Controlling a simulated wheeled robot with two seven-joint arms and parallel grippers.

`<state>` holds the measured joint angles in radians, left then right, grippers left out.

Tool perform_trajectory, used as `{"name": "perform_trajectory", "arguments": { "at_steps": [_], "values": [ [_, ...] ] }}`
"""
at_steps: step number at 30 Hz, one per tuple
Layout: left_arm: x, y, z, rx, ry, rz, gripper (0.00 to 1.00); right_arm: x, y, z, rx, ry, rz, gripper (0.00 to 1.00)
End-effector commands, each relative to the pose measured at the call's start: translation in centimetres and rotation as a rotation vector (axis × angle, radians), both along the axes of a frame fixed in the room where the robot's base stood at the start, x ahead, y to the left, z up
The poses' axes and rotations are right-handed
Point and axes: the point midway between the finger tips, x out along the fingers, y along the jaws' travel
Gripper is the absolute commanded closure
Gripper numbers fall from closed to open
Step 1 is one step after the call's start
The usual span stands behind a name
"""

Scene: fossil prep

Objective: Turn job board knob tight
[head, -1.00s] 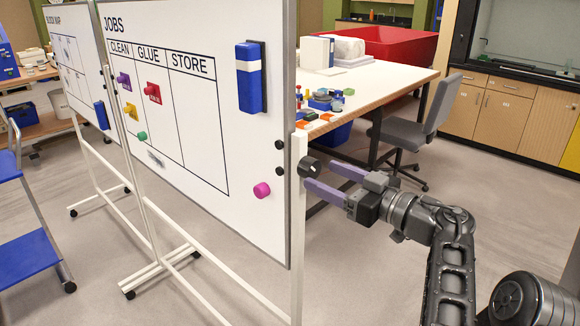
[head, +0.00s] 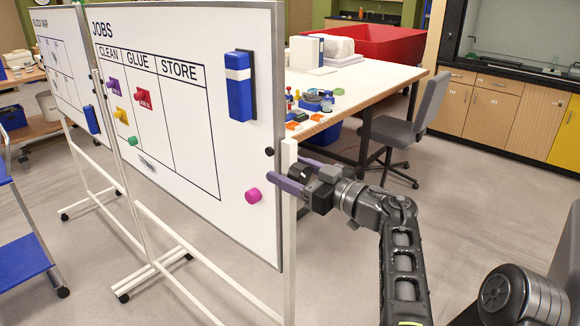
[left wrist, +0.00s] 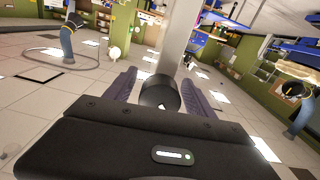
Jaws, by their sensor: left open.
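The job board (head: 235,155) is a whiteboard headed JOBS on a white wheeled frame. Its black knob (head: 299,172) sits at the right post (head: 288,240), partly covered by my gripper in the head view. My left gripper (head: 287,168) is open, its two purple fingers reaching to the post on either side of the knob. In the left wrist view the knob (left wrist: 160,93) lies between the spread fingers (left wrist: 159,80), in front of the pale post. I cannot tell whether either finger touches it. My right gripper is not in view.
A blue eraser (head: 239,86) and a magenta magnet (head: 252,195) are on the board near its right edge. A white-topped workbench (head: 375,80) with small bottles and a grey chair (head: 430,105) stand behind my arm. Open floor lies right of the board.

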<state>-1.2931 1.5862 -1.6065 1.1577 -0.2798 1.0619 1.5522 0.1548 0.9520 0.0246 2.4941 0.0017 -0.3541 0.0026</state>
Motion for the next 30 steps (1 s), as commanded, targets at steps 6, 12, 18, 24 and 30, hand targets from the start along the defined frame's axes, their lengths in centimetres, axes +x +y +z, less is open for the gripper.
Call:
{"name": "perform_trajectory", "arguments": {
  "at_steps": [6,12,18,24,30],
  "values": [
    [0.22,0.33,-0.05,0.000,0.000,0.000,0.37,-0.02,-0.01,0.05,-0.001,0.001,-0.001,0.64],
    [0.21,0.30,-0.05,0.000,0.000,0.000,0.45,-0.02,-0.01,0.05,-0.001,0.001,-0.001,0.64],
    [0.19,0.28,-0.05,0.000,0.000,0.000,0.61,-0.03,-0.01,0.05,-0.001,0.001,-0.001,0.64],
    [0.20,0.27,-0.04,0.000,0.000,0.000,0.77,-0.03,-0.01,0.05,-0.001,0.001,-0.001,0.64],
    [0.20,0.27,-0.04,0.000,0.000,0.000,0.94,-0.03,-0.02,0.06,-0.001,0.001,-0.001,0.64]
  ]
}}
